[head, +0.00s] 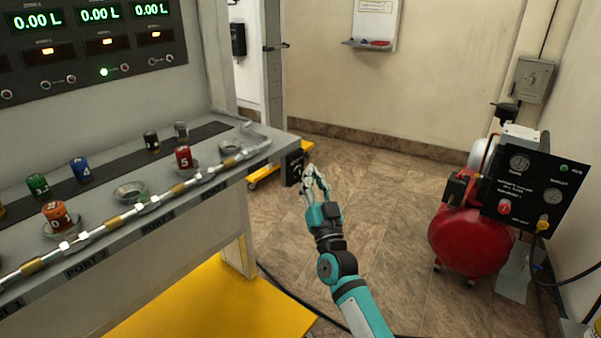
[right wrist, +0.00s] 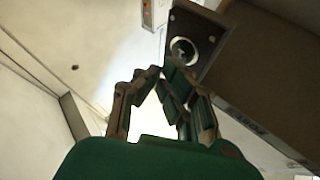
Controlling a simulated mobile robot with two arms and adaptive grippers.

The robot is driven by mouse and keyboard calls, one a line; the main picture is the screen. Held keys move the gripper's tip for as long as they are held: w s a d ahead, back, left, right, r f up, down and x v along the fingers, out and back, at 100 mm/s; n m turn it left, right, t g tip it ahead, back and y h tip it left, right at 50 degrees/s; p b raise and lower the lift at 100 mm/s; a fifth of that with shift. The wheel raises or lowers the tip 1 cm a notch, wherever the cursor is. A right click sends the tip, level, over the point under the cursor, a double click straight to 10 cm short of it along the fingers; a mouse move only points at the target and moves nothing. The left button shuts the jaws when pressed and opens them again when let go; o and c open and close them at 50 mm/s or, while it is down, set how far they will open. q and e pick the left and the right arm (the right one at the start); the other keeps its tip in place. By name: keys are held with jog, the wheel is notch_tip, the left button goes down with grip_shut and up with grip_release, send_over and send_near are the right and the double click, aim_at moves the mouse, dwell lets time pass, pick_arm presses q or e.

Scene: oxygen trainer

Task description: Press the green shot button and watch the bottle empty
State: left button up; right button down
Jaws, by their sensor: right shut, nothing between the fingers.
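The panel (head: 100,40) at upper left has small round buttons under its displays. One green button (head: 103,72) is lit, with a reddish button (head: 125,67) beside it. The three visible displays read 0.00 L. On the bench, a red bottle (head: 183,157) marked 5 and an orange bottle (head: 56,215) stand at ports along the pipe. My right gripper (head: 310,170) is shut and empty, out over the floor to the right of the bench, well away from the panel. Its closed fingers also show in the right wrist view (right wrist: 157,72). My left gripper is out of view.
Green (head: 38,185), blue (head: 80,170), dark (head: 151,140) and grey (head: 181,130) bottles stand on the rear strip. A metal pipe (head: 110,222) runs along the bench front. A red compressor (head: 470,238) stands at right. The floor between is mostly open.

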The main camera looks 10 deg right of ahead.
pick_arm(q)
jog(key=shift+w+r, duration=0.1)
pick_arm(e)
jog(key=shift+w+a, duration=0.2)
jog(key=shift+w, duration=0.05)
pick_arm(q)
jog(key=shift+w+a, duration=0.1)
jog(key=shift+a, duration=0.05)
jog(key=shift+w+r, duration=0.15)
pick_arm(e)
jog(key=shift+w+a, duration=0.15)
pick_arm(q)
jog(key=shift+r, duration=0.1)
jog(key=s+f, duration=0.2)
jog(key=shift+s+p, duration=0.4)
pick_arm(e)
jog(key=shift+s+d, duration=0.45)
jog(key=shift+s, duration=0.1)
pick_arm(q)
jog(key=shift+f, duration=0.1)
